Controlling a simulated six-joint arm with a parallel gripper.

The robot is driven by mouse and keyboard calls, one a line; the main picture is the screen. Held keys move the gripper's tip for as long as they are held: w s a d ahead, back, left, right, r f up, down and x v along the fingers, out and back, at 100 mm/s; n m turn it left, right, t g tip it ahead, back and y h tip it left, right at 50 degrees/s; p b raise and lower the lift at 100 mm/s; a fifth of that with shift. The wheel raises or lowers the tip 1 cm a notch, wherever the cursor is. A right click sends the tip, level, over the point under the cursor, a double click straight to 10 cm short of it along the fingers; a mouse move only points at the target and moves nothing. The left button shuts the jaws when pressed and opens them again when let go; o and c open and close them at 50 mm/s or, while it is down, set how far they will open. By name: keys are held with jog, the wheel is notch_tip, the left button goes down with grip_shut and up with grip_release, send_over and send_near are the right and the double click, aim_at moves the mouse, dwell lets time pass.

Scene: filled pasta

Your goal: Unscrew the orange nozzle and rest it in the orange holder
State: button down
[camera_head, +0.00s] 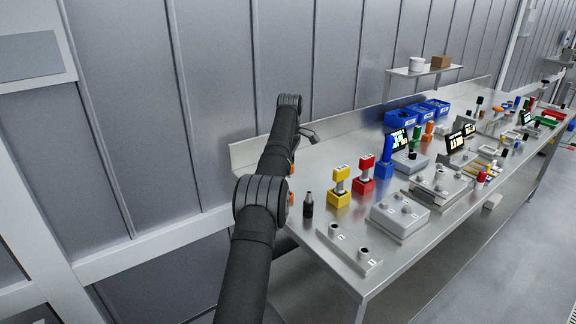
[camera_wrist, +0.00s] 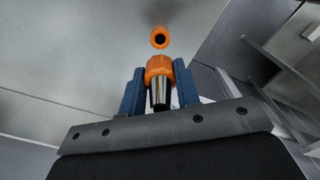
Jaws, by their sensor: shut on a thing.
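In the wrist view the orange nozzle (camera_wrist: 158,68) sits between the two blue fingers of my gripper (camera_wrist: 160,88). The gripper is shut on its orange collar, and its metallic, dark-ended tip points toward the camera. Just above it in the picture is an orange ring with a dark hole (camera_wrist: 160,38), which looks like the orange holder. A narrow gap shows between them in the picture; the true distance is unclear. In the head view my arm hides the gripper and nozzle. A small orange part (camera_head: 291,198) shows at my arm's right edge; I cannot tell which piece it is.
A dark nozzle-shaped piece (camera_head: 308,205) stands on the steel bench (camera_head: 325,185) right of my arm. Yellow (camera_head: 340,188), red (camera_head: 364,176) and blue (camera_head: 384,168) stands follow to its right. A grey block with sockets (camera_head: 348,248) lies near the front edge. The grey wall is close behind.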

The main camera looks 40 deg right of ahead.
jog(key=shift+f, duration=2.9)
jog(key=shift+f, duration=1.8)
jog(key=c, duration=1.1)
grip_release()
jog(key=shift+f, duration=0.1)
jog(key=o, duration=0.4)
jog(key=shift+r, duration=0.2)
jog(key=shift+c, duration=0.2)
jog(key=shift+r, duration=0.2)
jog(key=shift+r, duration=3.4)
jog(key=shift+f, duration=0.1)
